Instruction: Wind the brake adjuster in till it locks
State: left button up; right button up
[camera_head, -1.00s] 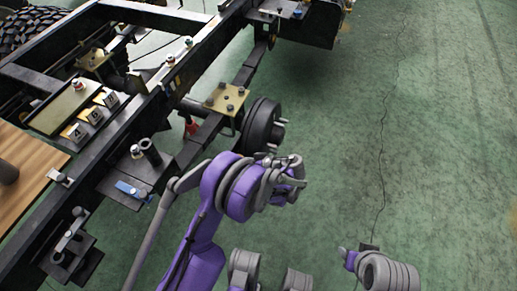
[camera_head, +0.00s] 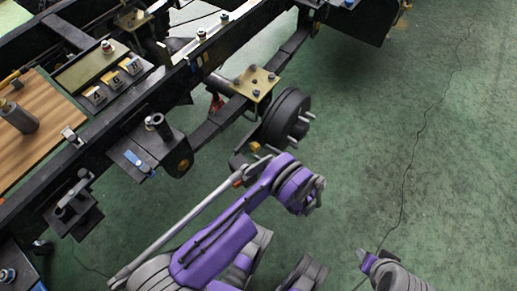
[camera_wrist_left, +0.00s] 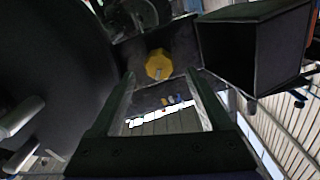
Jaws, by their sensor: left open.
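The brake adjuster appears as a yellow hex knob (camera_wrist_left: 158,65) on a dark plate in the left wrist view, ahead of and between my fingertips. In the head view a small yellow part (camera_head: 255,147) shows behind the brake drum (camera_head: 287,117), partly hidden by my left gripper (camera_head: 258,158). In the left wrist view my left gripper (camera_wrist_left: 160,80) is open and empty, its two fingers pointing towards the knob. A gap seems to remain between fingers and knob, but contact is hard to judge.
In the left wrist view, the dark drum face (camera_wrist_left: 50,70) with studs is close at left and a square beam (camera_wrist_left: 255,45) close at right. The chassis rail (camera_head: 165,90) runs diagonally at left. Green floor (camera_head: 390,110) is clear at right.

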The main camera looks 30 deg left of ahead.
aim_at(258, 149)
pick_arm(q)
jog(key=shift+w+a+b, duration=0.2)
jog(key=shift+a+b, duration=0.1)
jog(key=shift+a, duration=1.75)
grip_shut()
